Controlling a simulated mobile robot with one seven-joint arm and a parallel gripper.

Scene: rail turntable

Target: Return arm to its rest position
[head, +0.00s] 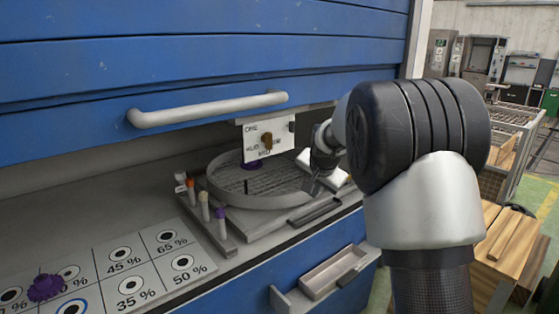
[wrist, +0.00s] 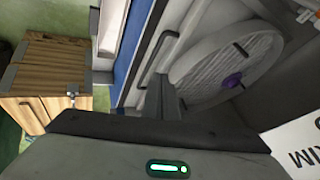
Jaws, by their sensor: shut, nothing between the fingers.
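My gripper (head: 313,188) is shut and empty, at the right side of the round grey turntable (head: 285,202) on the bench. Its dark fingers (wrist: 162,98) also show in the wrist view, with the turntable (wrist: 205,78) beyond them. I cannot tell whether the fingertips touch anything. My arm reaches in from the right and hides part of the bench's right end. A purple piece (head: 252,165) shows at the turntable's back, below a white panel (head: 280,133) with a brown knob (head: 267,142); a purple piece (wrist: 232,80) also shows in the wrist view.
A rack (head: 228,244) with several vials stands left of the turntable. A percentage card (head: 100,275) with another purple piece (head: 45,287) lies at front left. A small drawer (head: 330,272) projects below the bench. A raised blue shutter (head: 200,60) hangs above. Wooden crates (head: 510,245) stand at right.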

